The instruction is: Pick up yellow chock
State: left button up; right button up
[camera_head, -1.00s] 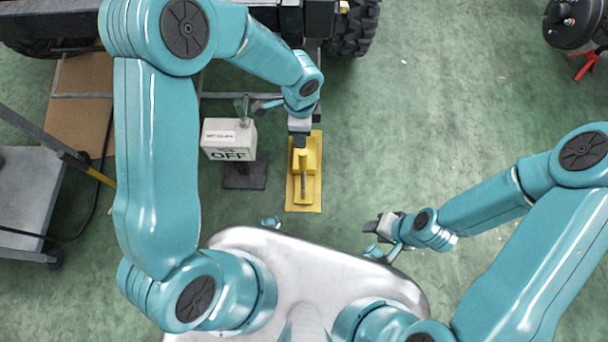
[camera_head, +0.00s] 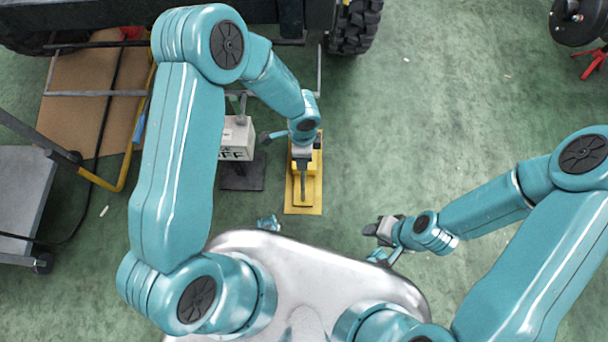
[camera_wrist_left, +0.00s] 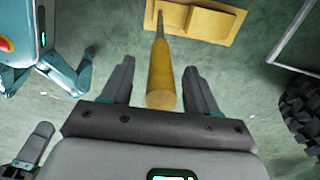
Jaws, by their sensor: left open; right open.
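The yellow chock (camera_head: 311,202) lies on the green floor in the middle of the head view, with a flat plate and a bar standing out of it. My left gripper (camera_head: 302,163) is over its far end and hides part of it. In the left wrist view, the left gripper's fingers (camera_wrist_left: 160,68) are open, with the chock's yellow round bar (camera_wrist_left: 161,88) showing between them, apart from both. The plate (camera_wrist_left: 208,20) shows beyond. My right gripper (camera_head: 373,230) is open and empty, low and right of the chock.
A white box marked OFF (camera_head: 238,138) on a dark base (camera_head: 243,178) stands just left of the chock, partly behind my left arm. A vehicle with a black tyre (camera_head: 356,26) is at the top. A grey cart (camera_head: 22,195) is at left.

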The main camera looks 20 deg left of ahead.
pick_arm(q)
grip_shut()
jog(key=shift+w+r, duration=0.1)
dwell(1.2)
